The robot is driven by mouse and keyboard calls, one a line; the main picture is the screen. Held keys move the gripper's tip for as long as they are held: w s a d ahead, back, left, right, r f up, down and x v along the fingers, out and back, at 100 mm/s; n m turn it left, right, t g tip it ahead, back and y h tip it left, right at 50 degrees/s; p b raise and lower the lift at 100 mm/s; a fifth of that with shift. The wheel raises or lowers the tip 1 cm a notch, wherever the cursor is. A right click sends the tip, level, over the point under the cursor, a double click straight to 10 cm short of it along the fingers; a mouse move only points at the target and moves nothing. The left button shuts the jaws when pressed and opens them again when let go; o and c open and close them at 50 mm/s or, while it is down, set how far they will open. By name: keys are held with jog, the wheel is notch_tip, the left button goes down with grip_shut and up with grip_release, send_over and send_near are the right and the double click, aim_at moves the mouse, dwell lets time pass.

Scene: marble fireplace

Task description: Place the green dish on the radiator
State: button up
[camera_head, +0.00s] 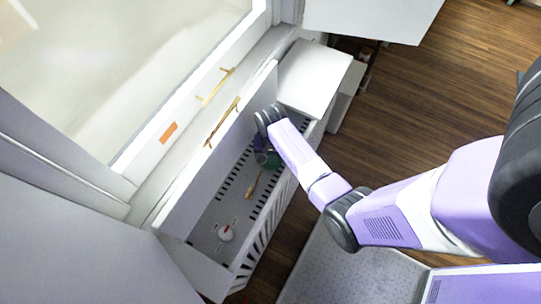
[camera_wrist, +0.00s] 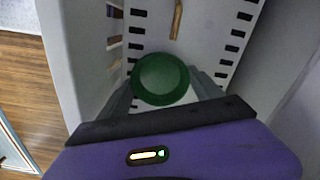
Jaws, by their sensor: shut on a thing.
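The green dish (camera_wrist: 160,72) is round and sits between the two fingers of my gripper (camera_wrist: 164,88) in the wrist view. In the head view only a small part of the dish (camera_head: 272,160) shows below my gripper (camera_head: 266,142); the wrist hides the rest. My gripper is shut on the dish. It is over the far part of the long white slotted unit, which looks like the radiator (camera_head: 205,232), with rows of dark slots along its grey surface. I cannot tell whether the dish touches that surface.
A small brown wooden item (camera_head: 253,184) and a white round item with a red spot (camera_head: 225,233) lie on the slotted surface. A raised white panel (camera_head: 190,175) runs along the window side. A white cabinet (camera_head: 312,75) stands at the far end. Wooden floor (camera_head: 430,110) is open to the right.

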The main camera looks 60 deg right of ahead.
aim_at(271, 161)
jog(key=shift+w+f, duration=0.1)
jog(key=shift+w, duration=0.1)
jog(key=shift+f, duration=0.1)
jog(key=o, duration=1.4)
notch_tip(271, 161, up, 12)
jog(key=shift+r+p, duration=0.15)
jog(key=shift+p, duration=0.2)
jog(key=shift+s, duration=0.1)
